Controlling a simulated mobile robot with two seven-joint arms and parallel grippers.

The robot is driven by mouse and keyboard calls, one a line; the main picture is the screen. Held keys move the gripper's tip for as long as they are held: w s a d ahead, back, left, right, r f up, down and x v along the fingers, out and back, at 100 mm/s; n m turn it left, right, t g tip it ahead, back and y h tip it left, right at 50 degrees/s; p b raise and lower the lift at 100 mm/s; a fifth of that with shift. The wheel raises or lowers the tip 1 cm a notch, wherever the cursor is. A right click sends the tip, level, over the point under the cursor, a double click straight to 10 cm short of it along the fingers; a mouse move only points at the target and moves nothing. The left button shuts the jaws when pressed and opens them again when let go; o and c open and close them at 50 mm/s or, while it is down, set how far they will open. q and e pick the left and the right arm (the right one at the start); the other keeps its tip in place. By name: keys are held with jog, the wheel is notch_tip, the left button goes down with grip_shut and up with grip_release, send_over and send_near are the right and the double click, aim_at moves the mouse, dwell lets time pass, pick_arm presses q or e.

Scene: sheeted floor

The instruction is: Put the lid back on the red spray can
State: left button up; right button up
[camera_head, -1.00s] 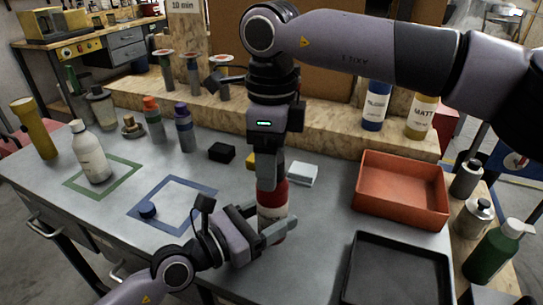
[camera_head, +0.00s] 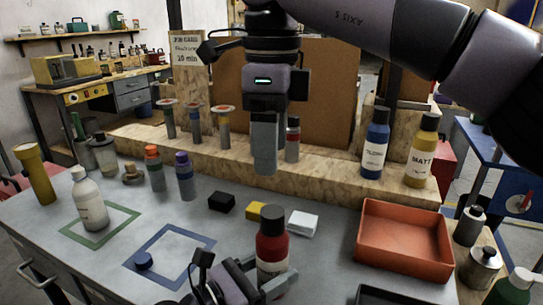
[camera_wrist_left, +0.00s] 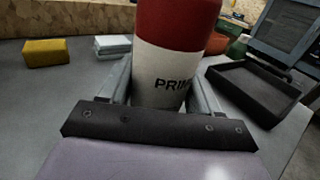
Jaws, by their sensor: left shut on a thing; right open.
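The red spray can (camera_head: 272,247) stands upright at the front of the bench, with a dark cap seated on its top. In the left wrist view its red upper part and white "PRIM…" label (camera_wrist_left: 165,75) show, but its top is out of frame. My left gripper (camera_head: 266,282) is shut around the can's lower body, one finger on each side (camera_wrist_left: 160,92). My right gripper (camera_head: 264,160) is open, points down and hangs empty above and behind the can, clear of the cap.
A yellow block (camera_head: 256,211), a black block (camera_head: 222,202) and a white block (camera_head: 302,223) lie behind the can. An orange tray (camera_head: 404,279) is at right, a black tray (camera_wrist_left: 255,93) nearer. A white bottle (camera_head: 90,203) and several cans stand left.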

aim_at(259, 275)
pick_arm(q)
jog(key=o, duration=1.6)
jog(key=shift+c, duration=0.2)
jog(key=shift+a, duration=0.1)
jog(key=v, duration=0.5)
jog(key=shift+s+a+f+b, duration=0.1)
jog(key=shift+s+a+b, duration=0.1)
jog(key=shift+b, duration=0.2)
jog(key=shift+s+a, duration=0.45)
jog(key=shift+a, duration=0.15)
